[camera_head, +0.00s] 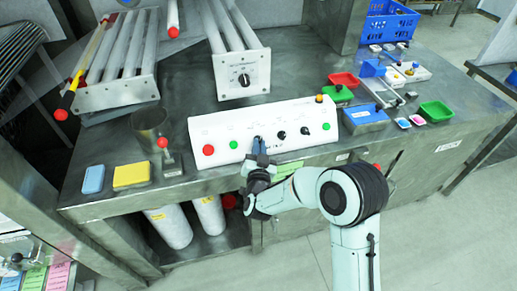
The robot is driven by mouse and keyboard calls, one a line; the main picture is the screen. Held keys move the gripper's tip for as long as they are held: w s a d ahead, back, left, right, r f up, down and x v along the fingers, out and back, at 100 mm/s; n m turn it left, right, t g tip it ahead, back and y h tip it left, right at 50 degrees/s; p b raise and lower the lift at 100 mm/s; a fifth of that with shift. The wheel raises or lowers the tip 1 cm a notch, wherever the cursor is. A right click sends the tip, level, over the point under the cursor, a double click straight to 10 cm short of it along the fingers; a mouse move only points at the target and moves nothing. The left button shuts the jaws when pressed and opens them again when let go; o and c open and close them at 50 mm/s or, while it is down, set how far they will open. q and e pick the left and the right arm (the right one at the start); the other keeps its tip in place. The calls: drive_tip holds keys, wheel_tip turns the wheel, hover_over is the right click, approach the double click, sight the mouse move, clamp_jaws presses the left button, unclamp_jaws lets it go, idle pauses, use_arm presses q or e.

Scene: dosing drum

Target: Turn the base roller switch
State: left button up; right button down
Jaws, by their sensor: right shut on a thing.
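A white control panel (216,128) stands along the front of the steel bench. Its face has a red button (208,150), green buttons, and black knobs (281,135) to the right of my gripper. My right gripper (258,146) is at the panel's face, left of those knobs. It is shut on a small dark switch there, mostly hidden by the fingers. Which way that switch points cannot be seen, and its label is too small to read. My left gripper is not in view.
Behind the panel, a roller unit (225,68) carries a black knob (244,80). Another roller rack (120,90) stands at left. A metal cup (150,128), yellow sponge (131,175) and blue sponge (93,180) lie left; red (344,79) and green trays lie right.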

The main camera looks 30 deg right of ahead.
drive_tip(key=n+y+b, duration=0.1)
drive_tip(key=n, duration=0.1)
drive_tip(key=d+n+t+y+b, duration=0.1)
drive_tip(key=n+b, duration=0.1)
drive_tip(key=shift+t+b, duration=0.3)
drive_tip(key=n+y+b, duration=0.1)
drive_tip(key=n, duration=0.1)
drive_tip(key=n+y+b, duration=0.1)
drive_tip(key=n+t+y+b, duration=0.1)
drive_tip(key=n+y, duration=0.1)
drive_tip(key=shift+s+d+n, duration=0.1)
drive_tip(key=shift+d+n, duration=0.15)
drive_tip(key=shift+n, duration=0.05)
drive_tip(key=n+y+b, duration=0.1)
drive_tip(key=n+y, duration=0.1)
drive_tip(key=n, duration=0.1)
drive_tip(key=shift+d+r, duration=0.1)
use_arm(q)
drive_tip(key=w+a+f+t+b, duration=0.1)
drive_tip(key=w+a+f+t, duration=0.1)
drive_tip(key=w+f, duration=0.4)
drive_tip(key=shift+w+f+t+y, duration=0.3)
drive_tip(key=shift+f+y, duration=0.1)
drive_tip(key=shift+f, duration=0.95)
use_arm(e)
drive_tip(key=shift+r+n+g+y, duration=0.1)
drive_tip(key=shift+n+g+y, duration=0.2)
drive_tip(key=shift+n+y, duration=1.1)
